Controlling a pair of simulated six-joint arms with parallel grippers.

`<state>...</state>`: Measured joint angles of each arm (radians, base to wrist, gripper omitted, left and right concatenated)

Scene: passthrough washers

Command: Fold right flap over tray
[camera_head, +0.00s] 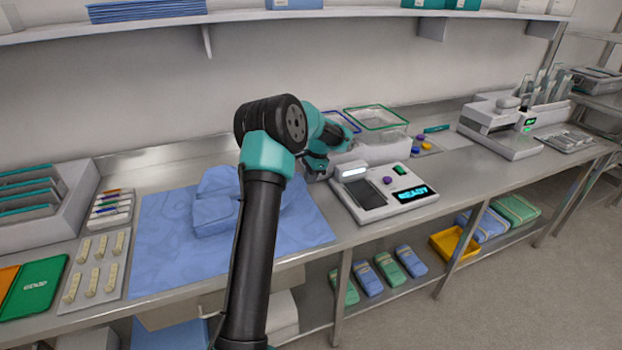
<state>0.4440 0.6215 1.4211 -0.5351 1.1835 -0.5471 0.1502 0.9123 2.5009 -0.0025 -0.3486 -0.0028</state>
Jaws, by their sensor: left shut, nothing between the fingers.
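A blue wrap sheet (165,245) lies flat on the steel counter. A blue cloth-covered bundle (212,212) stands on the sheet; my left arm crosses in front of its right part. No bare tray surface shows, and I cannot make out which fold is the right flap. My left gripper (318,172) is shut and empty, to the right of the bundle and beside the left end of a white device. The fingertips are small and partly hidden by the wrist. My right gripper is not in view.
The white device (360,205) with a READY display stands right of the sheet. Clear bins (375,125) are behind it. A rack (40,205), a pen tray (110,208) and a tray of vials (95,268) crowd the left. A shelf (330,14) hangs above.

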